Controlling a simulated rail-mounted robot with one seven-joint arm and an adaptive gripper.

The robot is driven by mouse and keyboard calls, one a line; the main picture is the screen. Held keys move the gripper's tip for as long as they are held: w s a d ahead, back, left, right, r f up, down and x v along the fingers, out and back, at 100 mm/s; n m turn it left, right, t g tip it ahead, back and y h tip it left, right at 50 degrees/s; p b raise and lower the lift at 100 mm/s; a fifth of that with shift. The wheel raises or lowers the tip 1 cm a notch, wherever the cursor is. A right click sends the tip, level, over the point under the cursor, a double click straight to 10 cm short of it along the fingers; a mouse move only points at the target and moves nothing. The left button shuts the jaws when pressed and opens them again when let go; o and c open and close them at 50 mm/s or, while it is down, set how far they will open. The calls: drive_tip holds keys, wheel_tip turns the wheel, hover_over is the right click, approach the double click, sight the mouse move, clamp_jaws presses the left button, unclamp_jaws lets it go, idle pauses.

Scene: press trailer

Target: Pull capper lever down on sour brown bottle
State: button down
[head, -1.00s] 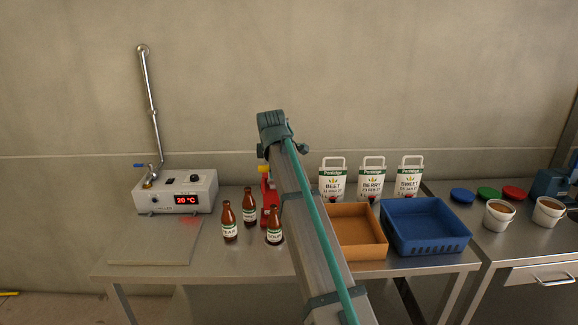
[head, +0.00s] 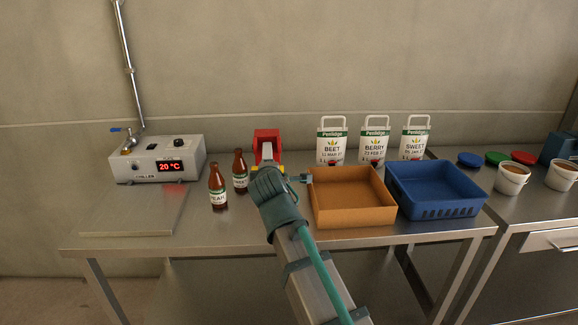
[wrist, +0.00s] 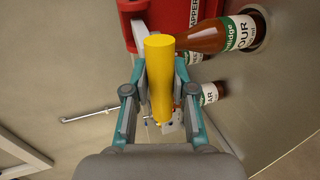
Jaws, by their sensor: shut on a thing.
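The red capper (head: 266,136) stands on the steel table, partly hidden behind my arm in the head view; its red body (wrist: 178,18) fills the top of the wrist view. My gripper (wrist: 160,72) is shut on the yellow lever handle (wrist: 160,60), with a finger on each side. The brown sour bottle (wrist: 222,37) shows right of the handle in the wrist view, its base on a round grey disc (wrist: 260,30) and its neck end near the capper. The sour bottle is hidden behind my arm in the head view.
Two brown bottles, one labelled pear (head: 217,190) and another (head: 240,172), stand left of the capper. An orange-brown tray (head: 355,216) and a blue crate (head: 440,207) stand to the right. A chiller box (head: 150,160) is at the left; several white pouches (head: 331,140) line the back.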

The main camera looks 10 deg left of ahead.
drive_tip(key=shift+f+b, duration=0.3)
drive_tip(key=shift+f, duration=0.5)
drive_tip(key=c, duration=1)
unclamp_jaws()
drive_tip(key=shift+w+f, duration=0.1)
drive_tip(key=shift+o, duration=0.2)
drive_tip(key=v, duration=1.2)
